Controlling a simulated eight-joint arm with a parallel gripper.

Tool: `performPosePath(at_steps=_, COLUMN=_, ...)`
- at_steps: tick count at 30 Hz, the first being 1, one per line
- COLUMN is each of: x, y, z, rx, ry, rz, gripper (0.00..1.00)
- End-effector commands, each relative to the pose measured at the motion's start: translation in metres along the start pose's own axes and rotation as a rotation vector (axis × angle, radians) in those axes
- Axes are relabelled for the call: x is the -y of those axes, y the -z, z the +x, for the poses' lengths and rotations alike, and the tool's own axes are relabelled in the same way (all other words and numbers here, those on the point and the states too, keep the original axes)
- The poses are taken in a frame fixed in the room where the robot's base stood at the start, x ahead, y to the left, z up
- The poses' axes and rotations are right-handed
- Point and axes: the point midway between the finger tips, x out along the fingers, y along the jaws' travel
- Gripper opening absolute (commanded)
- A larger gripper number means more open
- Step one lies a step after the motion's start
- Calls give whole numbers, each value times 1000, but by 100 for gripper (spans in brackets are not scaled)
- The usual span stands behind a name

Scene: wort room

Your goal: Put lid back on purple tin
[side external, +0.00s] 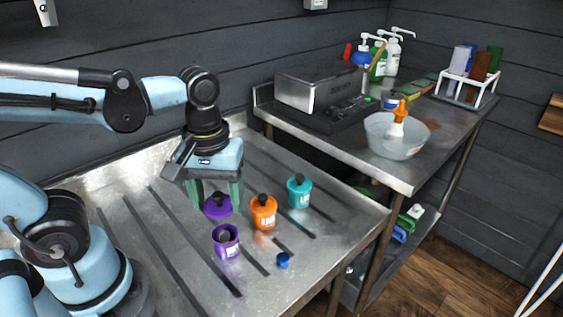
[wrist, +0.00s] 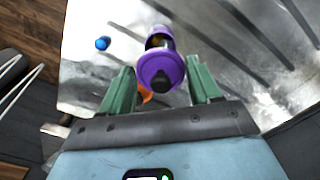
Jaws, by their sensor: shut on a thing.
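The purple tin (side external: 226,247) stands upright and open on the ribbed steel counter in the side view. Its open mouth (wrist: 160,38) shows beyond the lid in the wrist view. My gripper (side external: 216,199) points down and is shut on the purple lid (side external: 217,209), which has a dark knob on top. In the wrist view the lid (wrist: 161,72) sits between the two green fingertips of my gripper (wrist: 162,84). The lid is apart from the tin and behind it in the side view. Its exact height above the counter is hard to tell.
An orange tin (side external: 263,213) and a teal tin (side external: 299,191), both with dark-knobbed lids, stand right of the purple lid. A small blue object (side external: 283,260) lies near the purple tin. A second steel table (side external: 405,175) holds a bowl (side external: 385,146) and bottles.

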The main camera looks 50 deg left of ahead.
Motion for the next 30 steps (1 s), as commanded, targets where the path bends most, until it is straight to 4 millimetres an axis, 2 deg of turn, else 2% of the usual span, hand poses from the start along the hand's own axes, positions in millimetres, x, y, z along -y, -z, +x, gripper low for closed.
performPosePath(at_steps=18, x=-1, y=0, z=49, rx=0, ry=0, rz=1, gripper=34)
performPosePath(at_steps=30, x=0, y=0, z=62, rx=0, ry=0, rz=1, gripper=34)
